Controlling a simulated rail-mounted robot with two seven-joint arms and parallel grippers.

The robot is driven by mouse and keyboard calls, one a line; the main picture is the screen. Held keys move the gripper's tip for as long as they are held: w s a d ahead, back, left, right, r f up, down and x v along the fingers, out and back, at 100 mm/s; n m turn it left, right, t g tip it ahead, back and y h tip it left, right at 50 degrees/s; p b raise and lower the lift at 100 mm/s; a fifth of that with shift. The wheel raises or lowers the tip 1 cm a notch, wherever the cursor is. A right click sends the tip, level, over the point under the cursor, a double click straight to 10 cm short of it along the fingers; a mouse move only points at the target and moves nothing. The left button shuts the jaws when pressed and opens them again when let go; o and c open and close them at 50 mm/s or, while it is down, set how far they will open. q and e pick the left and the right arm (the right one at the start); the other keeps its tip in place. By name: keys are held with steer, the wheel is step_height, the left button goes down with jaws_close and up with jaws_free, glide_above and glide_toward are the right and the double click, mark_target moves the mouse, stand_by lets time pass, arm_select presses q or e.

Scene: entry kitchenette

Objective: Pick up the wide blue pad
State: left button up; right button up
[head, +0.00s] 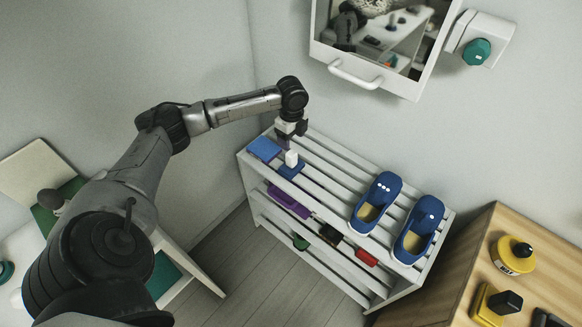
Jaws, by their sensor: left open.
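A flat, wide blue pad (264,148) lies on the left end of the white slatted rack's top shelf. Just right of it is a smaller blue piece (291,170) with an upright white block (291,157) on it. My left gripper (287,138) comes in from the left and is open. It hangs over the top shelf, right of the wide pad and just behind the white block. Its fingertips are small and partly unclear, and I see nothing held in them. My right gripper is not in view.
Two blue shoes (376,202) stand on the right part of the rack (330,174). Lower shelves hold a purple item (288,201) and a red item (366,257). A mirrored cabinet with a white handle (355,76) hangs above. A wooden cabinet (540,240) stands at right.

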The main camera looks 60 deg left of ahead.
mark_target(292, 153)
arm_select(q)
step_height(292, 153, down, 5)
steer(key=shift+f+b, duration=0.2)
steer(key=shift+b, duration=0.1)
steer(key=shift+s+d+f+b, duration=0.1)
steer(key=shift+f+b, duration=0.4)
steer(key=shift+f, duration=2.1)
steer(key=c, duration=1)
